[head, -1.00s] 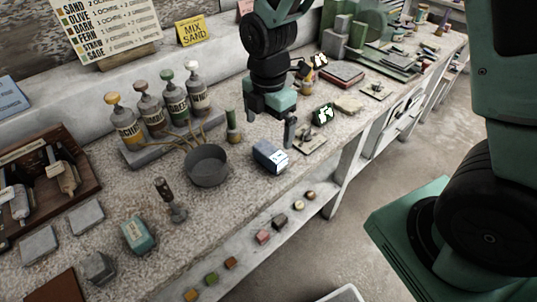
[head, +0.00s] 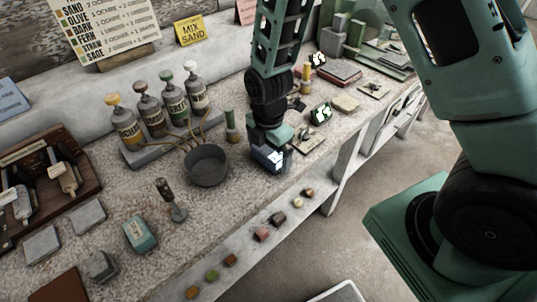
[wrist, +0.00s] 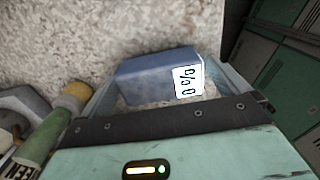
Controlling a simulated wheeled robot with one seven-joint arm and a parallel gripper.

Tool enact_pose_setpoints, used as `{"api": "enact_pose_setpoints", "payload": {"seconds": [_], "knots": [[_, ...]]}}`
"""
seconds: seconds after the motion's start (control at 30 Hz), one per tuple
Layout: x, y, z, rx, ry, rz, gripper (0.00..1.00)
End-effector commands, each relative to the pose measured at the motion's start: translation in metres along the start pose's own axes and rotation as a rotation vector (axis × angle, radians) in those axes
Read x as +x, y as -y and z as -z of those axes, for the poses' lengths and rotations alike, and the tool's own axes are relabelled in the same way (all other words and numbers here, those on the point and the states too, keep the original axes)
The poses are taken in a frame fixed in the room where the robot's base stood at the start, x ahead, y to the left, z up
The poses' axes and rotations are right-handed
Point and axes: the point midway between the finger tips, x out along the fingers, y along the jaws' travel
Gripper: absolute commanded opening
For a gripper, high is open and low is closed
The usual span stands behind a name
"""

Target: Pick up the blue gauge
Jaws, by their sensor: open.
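The blue gauge (wrist: 150,75) is a small blue block with a white label marked with a percent sign. In the head view the gauge (head: 275,159) sits on the speckled bench, right of the grey pan, partly hidden by my gripper. My gripper (head: 268,152) points down over it, at its top. In the wrist view my gripper (wrist: 170,92) is open, with one finger on the left of the gauge and one on the right. I cannot tell whether either finger touches it.
A grey pan (head: 206,165) stands close on the left. A dark green labelled block (head: 321,113) lies to the right. A teal block (head: 139,234) and several bottles (head: 165,105) are further left. The bench front edge is near.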

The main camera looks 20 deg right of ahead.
Motion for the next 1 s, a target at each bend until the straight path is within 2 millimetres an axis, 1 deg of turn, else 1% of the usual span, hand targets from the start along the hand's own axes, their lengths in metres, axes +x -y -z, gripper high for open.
{"api": "enact_pose_setpoints", "payload": {"seconds": [0.03,0.07,0.1,0.17,0.2,0.23,0.5,0.67,0.77,1.0], "knots": [[0.000,0.000,0.000,0.000,0.000,0.000,1.00],[0.000,0.000,0.000,0.000,0.000,0.000,0.97],[0.000,0.000,0.000,0.000,0.000,0.000,0.86],[0.000,0.000,0.000,0.000,0.000,0.000,0.69],[0.000,0.000,0.000,0.000,0.000,0.000,0.58],[0.000,0.000,0.000,0.000,0.000,0.000,0.54],[-0.001,0.000,0.000,0.000,0.000,0.000,0.54],[-0.009,-0.001,0.000,0.000,-0.001,-0.002,0.54],[-0.020,-0.001,0.000,0.000,0.000,-0.003,0.54],[-0.065,-0.002,0.000,0.001,0.000,-0.006,0.54]]}}
